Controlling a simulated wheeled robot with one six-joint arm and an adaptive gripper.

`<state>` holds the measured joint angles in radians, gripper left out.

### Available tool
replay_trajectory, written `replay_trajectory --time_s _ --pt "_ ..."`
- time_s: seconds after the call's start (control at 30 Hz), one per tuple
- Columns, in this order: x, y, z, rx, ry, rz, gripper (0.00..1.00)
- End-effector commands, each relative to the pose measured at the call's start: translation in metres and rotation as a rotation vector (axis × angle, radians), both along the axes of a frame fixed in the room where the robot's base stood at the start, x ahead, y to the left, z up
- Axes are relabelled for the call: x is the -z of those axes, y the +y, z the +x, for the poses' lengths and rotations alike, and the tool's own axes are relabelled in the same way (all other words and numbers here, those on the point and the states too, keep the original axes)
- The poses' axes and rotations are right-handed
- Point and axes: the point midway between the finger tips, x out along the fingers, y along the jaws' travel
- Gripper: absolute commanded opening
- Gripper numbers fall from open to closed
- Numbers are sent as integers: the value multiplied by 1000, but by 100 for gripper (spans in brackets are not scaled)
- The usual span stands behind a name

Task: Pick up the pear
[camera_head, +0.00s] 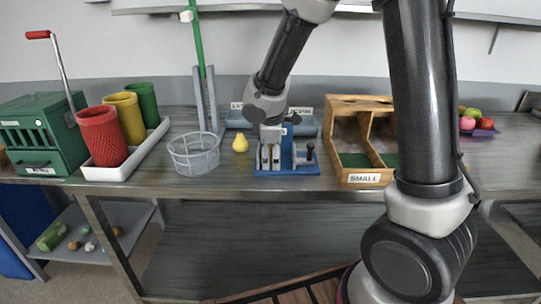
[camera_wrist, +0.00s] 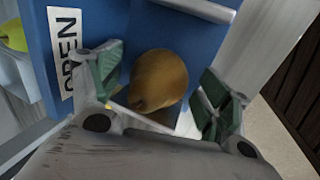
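A yellow pear (camera_head: 240,143) stands on the table between the wire basket and the blue fixture (camera_head: 287,163). My gripper (camera_head: 270,158) points down at the blue fixture, just right of this pear. In the wrist view, my gripper (camera_wrist: 160,90) is open, its green-padded fingers on both sides of a brown, pear-shaped fruit (camera_wrist: 160,80). A gap shows between the fruit and each finger. The blue surface with an "OPEN" label (camera_wrist: 66,50) lies behind it. A yellow rounded thing (camera_wrist: 12,35) shows at the upper left.
The wire basket (camera_head: 194,155) stands left of the yellow pear. Further left is a white tray (camera_head: 125,168) with red, yellow and green cups.

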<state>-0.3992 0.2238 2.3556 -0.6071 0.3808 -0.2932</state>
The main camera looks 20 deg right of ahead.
Motion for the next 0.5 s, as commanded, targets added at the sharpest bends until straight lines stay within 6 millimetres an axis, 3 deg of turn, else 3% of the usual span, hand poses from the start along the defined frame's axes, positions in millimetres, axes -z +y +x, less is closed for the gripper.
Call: replay_trajectory --time_s 0.03,0.23,0.3,0.5 --pt "0 0 0 0 0 0 66" --pt "0 0 0 0 0 0 29" --pt "0 0 0 0 0 0 22" --pt "-1 0 0 0 0 0 22"
